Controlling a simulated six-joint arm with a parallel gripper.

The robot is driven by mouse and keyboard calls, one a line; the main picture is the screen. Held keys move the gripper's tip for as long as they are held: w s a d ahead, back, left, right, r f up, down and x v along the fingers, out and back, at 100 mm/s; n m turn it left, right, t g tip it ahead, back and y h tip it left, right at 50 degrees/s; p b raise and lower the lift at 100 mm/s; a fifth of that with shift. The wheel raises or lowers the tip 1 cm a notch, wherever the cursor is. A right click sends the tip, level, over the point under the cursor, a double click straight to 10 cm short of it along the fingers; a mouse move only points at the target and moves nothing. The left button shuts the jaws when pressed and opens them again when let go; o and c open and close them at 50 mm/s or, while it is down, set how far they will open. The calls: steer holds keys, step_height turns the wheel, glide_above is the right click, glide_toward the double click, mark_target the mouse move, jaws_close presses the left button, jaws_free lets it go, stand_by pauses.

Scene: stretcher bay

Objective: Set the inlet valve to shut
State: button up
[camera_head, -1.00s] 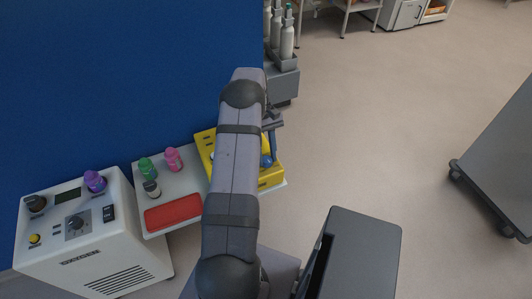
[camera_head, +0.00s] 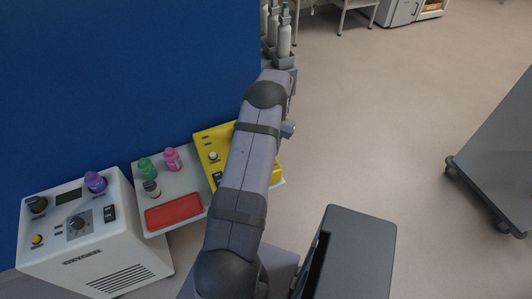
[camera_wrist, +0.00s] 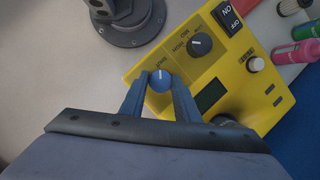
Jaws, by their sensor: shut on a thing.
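The yellow unit (camera_head: 211,141) stands at the right end of the tray, and my arm covers much of it in the head view. In the wrist view, the yellow unit (camera_wrist: 270,102) carries a small blue knob (camera_wrist: 161,77) near its edge, with a pale pointer line running up the picture. The small lettering beside the knob is too blurred to read surely, so I cannot confirm it is the inlet valve. My gripper (camera_wrist: 160,88) is shut on the blue knob, one finger on each side. My fingers are hidden behind my arm in the head view.
The yellow unit also has a dark knob (camera_wrist: 200,44), a rocker switch (camera_wrist: 227,17), a white knob (camera_wrist: 254,64) and a display (camera_wrist: 210,95). A white console (camera_head: 90,245) is further left.

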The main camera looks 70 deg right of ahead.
steer(key=shift+m+t, duration=0.3)
steer(key=shift+m, duration=0.2)
steer(key=o, duration=1)
steer(key=shift+o, duration=0.2)
steer(key=shift+d+r, duration=0.1)
steer(key=shift+r, duration=0.05)
steer(key=v, duration=0.7)
steer(key=shift+b, duration=0.4)
steer(key=shift+r, duration=0.1)
